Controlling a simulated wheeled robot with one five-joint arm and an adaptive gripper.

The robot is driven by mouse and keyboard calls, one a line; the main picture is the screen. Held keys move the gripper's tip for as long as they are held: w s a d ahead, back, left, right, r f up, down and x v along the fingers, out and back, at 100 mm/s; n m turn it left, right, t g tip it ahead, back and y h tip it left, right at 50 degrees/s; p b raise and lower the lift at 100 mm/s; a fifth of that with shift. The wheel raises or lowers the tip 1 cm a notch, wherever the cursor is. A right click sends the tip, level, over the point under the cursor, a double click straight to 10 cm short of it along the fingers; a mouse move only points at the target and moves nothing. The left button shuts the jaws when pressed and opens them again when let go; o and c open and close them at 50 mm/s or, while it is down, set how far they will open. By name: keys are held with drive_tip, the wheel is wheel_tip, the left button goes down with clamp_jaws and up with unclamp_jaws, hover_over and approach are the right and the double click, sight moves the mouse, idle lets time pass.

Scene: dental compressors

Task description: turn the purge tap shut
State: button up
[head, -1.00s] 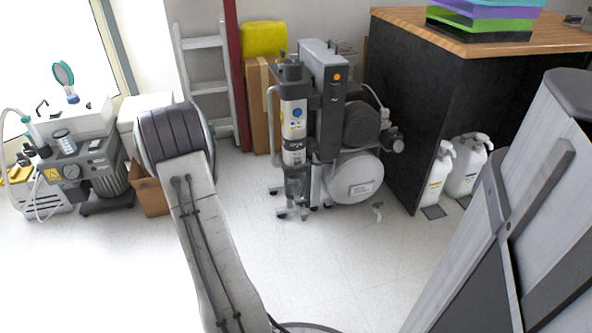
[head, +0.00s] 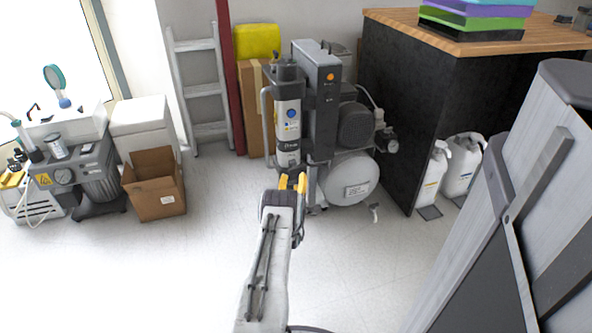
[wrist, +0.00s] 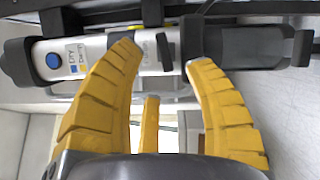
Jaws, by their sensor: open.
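The grey compressor (head: 326,110) stands on the floor by the back wall, with a round tank (head: 350,180). Its upright white filter column (head: 288,125) with a blue button lies sideways in the wrist view (wrist: 90,55). A small pale fitting (head: 375,213) hangs low beneath the tank; I cannot tell whether it is the purge tap. A short dark part (wrist: 165,50) shows on the column between my fingertips. My gripper (head: 293,183) has yellow fingers apart, before the column's lower end, which it partly hides. In the wrist view the fingers (wrist: 163,58) point at the column; contact is unclear.
A wood-topped dark cabinet (head: 405,130) and white jugs (head: 460,165) stand to the right. An open cardboard box (head: 155,185) and another compressor (head: 75,175) are left. A ladder (head: 200,90) leans at the back. The floor in front is clear.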

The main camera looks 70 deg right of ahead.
sight(296, 169)
drive_tip(key=shift+f+b+x, duration=0.25)
drive_tip(key=shift+b+x, duration=0.85)
drive_tip(key=shift+b, duration=0.5)
drive_tip(key=shift+r+b+x, duration=0.2)
drive_tip(key=shift+b+x, duration=0.95)
drive_tip(key=shift+x, duration=1.35)
drive_tip(key=shift+c, duration=0.3)
clamp_jaws()
